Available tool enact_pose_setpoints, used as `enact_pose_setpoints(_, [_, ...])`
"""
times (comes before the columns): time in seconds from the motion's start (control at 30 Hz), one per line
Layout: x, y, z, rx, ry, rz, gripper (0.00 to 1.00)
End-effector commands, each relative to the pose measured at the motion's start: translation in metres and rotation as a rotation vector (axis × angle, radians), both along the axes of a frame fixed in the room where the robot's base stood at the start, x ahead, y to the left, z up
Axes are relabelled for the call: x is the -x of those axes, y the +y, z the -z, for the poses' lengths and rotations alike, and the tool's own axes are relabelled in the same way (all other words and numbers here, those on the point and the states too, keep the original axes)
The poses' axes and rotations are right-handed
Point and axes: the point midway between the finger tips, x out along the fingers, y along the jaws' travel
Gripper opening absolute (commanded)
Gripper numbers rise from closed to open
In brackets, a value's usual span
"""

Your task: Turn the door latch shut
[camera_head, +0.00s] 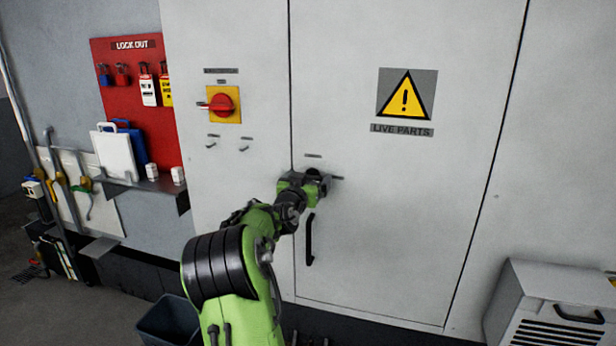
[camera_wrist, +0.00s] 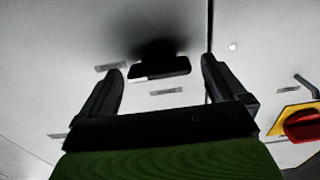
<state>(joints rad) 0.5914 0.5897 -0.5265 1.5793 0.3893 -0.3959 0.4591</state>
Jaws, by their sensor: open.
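The door latch (camera_wrist: 160,68) is a dark bar on the pale cabinet door (camera_head: 400,220). In the wrist view it lies nearly level across the picture, with a dark shadow around it. My gripper (camera_head: 318,181) is at the door just above the black door handle (camera_head: 310,240). In the wrist view its two dark fingers stand apart, one on each side of the latch. Nothing is held, and I cannot tell whether a finger touches the latch.
A red rotary switch (camera_head: 222,103) on a yellow plate sits left of the door seam, with two small pegs below. A red lockout board (camera_head: 135,100) and a shelf (camera_head: 150,188) stand further left. A grey vented box (camera_head: 550,305) stands at lower right.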

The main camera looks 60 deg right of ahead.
Motion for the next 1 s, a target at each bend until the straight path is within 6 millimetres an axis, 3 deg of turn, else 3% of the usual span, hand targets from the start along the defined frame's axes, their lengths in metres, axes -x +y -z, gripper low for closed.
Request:
enact_pose_setpoints(0.27, [-0.0004, -0.002, 0.0006, 0.0, 0.0, 0.0, 0.95])
enact_pose_setpoints(0.6, [-0.0005, -0.0016, 0.0003, 0.0, -0.001, -0.001, 0.43])
enact_pose_setpoints(1.0, [-0.0012, -0.0013, 0.0, 0.01, 0.052, -0.002, 0.42])
